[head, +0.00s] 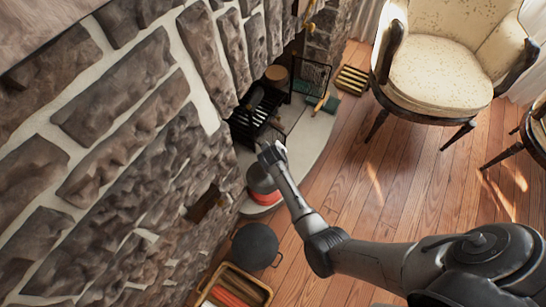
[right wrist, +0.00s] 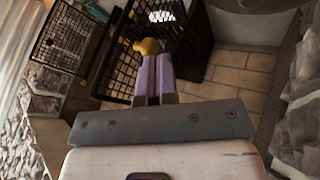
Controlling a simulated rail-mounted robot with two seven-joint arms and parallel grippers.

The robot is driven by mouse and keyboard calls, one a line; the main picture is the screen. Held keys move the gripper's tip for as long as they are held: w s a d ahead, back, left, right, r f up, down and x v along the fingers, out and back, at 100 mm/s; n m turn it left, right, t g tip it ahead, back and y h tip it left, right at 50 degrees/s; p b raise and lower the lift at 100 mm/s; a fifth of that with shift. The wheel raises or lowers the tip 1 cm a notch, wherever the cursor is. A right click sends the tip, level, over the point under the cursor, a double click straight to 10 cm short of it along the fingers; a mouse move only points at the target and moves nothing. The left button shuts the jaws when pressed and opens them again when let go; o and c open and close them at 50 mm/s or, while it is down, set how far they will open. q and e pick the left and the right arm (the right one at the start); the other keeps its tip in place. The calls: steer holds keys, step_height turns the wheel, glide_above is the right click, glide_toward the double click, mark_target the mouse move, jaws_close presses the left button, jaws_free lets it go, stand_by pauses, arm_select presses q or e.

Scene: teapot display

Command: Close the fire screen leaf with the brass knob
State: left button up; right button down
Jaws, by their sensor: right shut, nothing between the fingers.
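In the right wrist view the brass knob (right wrist: 147,46) shows as a yellow round shape right at the tips of my right gripper (right wrist: 155,58). Whether they touch is unclear. That gripper is shut with nothing between its fingers. A dark mesh fire screen leaf (right wrist: 118,76) lies behind and left of the fingers, partly hidden by them. Another framed mesh leaf (right wrist: 70,42) stands farther left; it seems to be the open one in the head view (head: 311,75). In the head view my right gripper (head: 268,147) is at the hearth opening, and the knob cannot be made out. My left gripper is out of view.
A black grate (head: 256,110) sits in the stone fireplace. A cream armchair (head: 440,70) stands right; the wood floor between is clear.

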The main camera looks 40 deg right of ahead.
steer(key=d+b, duration=0.1)
steer(key=d, duration=0.1)
steer(key=w+d+b, duration=0.1)
steer(key=d, duration=0.1)
steer(key=shift+d+f, duration=0.1)
steer(key=shift+f, duration=0.1)
stand_by(0.3)
